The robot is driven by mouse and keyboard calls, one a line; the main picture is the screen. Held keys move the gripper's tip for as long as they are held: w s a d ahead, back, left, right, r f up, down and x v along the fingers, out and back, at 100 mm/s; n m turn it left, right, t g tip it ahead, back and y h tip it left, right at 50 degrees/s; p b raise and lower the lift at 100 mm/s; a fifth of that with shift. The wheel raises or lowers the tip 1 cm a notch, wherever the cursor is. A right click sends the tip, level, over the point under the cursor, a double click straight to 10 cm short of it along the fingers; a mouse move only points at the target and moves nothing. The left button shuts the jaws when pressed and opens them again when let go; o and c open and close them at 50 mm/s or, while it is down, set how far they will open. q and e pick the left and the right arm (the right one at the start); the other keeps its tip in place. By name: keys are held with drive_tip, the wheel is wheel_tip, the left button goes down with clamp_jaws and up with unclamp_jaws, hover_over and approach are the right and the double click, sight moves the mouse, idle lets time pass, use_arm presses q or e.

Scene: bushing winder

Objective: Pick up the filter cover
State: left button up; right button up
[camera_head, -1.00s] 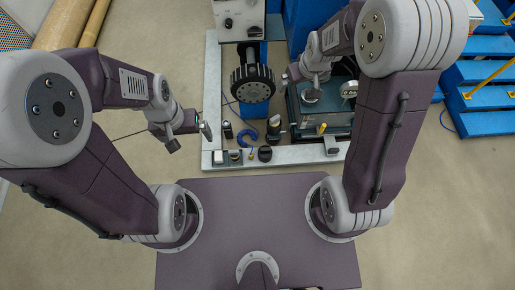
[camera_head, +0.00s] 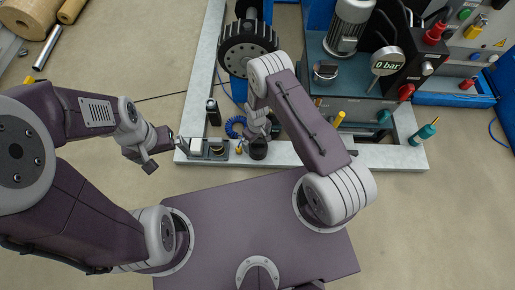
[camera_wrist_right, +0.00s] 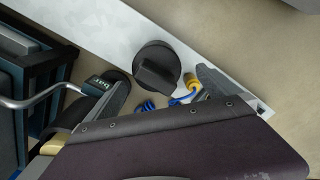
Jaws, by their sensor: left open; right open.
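A black round cover with a raised bar grip, which I take for the filter cover (camera_head: 258,151), sits at the front of the grey-framed base. It shows clearly in the right wrist view (camera_wrist_right: 150,54), lying on or beside the pale frame. My right gripper (camera_head: 264,127) is open, just behind and above the cover in the head view; its fingertips are partly hidden by the arm. In the wrist view a grey finger (camera_wrist_right: 222,82) lies to the right of the cover. My left gripper (camera_head: 165,139) is open and empty, left of the base's front corner.
A blue tank with a motor (camera_head: 348,28), a silver-topped cap (camera_head: 326,70) and a gauge (camera_head: 386,61) stands right. A black ribbed wheel (camera_head: 247,46) is behind. Blue tubing (camera_head: 234,127), a black bottle (camera_head: 213,112) and a small metal block (camera_head: 195,147) are close to the cover.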

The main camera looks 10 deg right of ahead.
sight(258, 148)
wheel_tip(258, 148, down, 4)
drive_tip(key=b, duration=0.3)
drive_tip(key=shift+r, duration=0.1)
drive_tip(key=f+b, duration=0.4)
drive_tip(key=f, duration=0.1)
drive_tip(key=shift+w+d+f, duration=0.1)
drive_tip(key=shift+d+f, duration=0.1)
drive_tip(key=shift+d, duration=0.15)
drive_tip(key=shift+r, duration=0.2)
drive_tip(key=c, duration=1.5)
